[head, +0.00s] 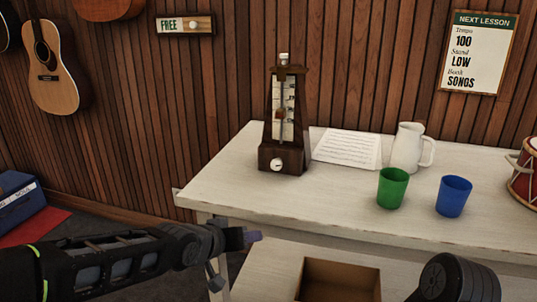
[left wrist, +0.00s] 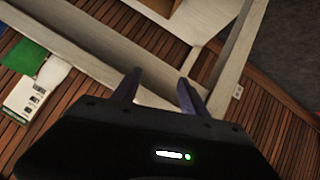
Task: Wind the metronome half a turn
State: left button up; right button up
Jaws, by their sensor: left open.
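The metronome (head: 267,128) is a dark brown wooden tower standing upright near the left end of the white table (head: 330,207). A round white knob (head: 277,164) sits low on its front face. A pale scale and a pendulum rod show on its front. My left gripper (head: 252,238) is in front of the table's left part, lower in the picture than the metronome and apart from it. In the left wrist view my left gripper (left wrist: 160,78) is open, with nothing between its fingers. The metronome does not show in that view. My right gripper is out of view.
A music sheet (head: 347,148), white pitcher (head: 407,148), green cup (head: 392,188), blue cup (head: 454,196) and red drum (head: 523,184) stand or lie right of the metronome. An open brown box (head: 338,280) is below the tabletop. The tabletop before the metronome is clear.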

pick_arm(q)
jog(key=s+a+f+n+g+p, duration=0.1)
jog(key=s+f+g+p, duration=0.3)
jog(key=s+f+p, duration=0.55)
jog(key=s+f+g+p, duration=0.1)
jog(key=s+f+p, duration=0.2)
jog(key=s, duration=0.4)
jog(key=s+a+f+n+g+p, duration=0.1)
jog(key=s+f+g+p, duration=0.1)
jog(key=s, duration=0.5)
jog(key=s+a+f+g+y+p, duration=0.1)
jog(key=s+f+p, duration=0.3)
jog(key=s+p, duration=0.2)
jog(key=shift+s+f+n+g+p, duration=0.35)
jog(key=shift+s+n+g, duration=0.05)
jog(key=shift+s, duration=0.5)
